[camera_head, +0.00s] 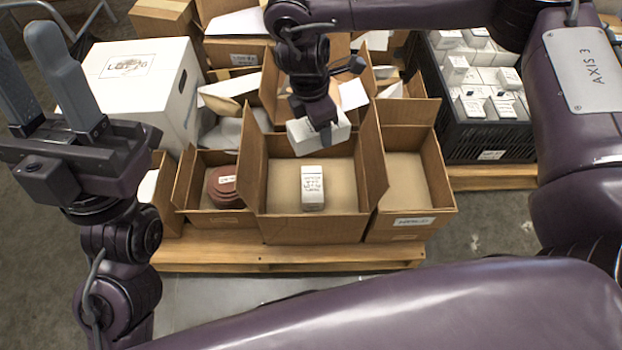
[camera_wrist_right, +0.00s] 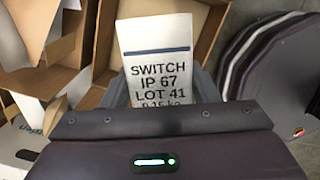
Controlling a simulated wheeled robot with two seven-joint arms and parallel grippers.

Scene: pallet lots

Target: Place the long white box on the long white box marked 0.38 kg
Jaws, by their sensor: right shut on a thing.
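My right gripper (camera_head: 318,122) is shut on a long white box (camera_head: 303,139) and holds it above the middle open carton. In the right wrist view this box (camera_wrist_right: 157,62) shows the print "SWITCH IP 67 LOT 41"; the line below is partly hidden by the gripper. Another long white box (camera_head: 312,188) lies on the floor of the middle carton (camera_head: 310,231), apart from the held box and nearer the front. Its dark print is too small to read surely. My left gripper (camera_head: 27,50) is open and empty at the far left.
The middle carton's raised flaps flank the held box. A left carton (camera_head: 212,218) holds reddish discs (camera_head: 221,187); a right carton (camera_head: 408,220) looks empty. A white carton (camera_head: 140,88) stands at left. A black crate (camera_head: 490,142) of small white boxes stands at right.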

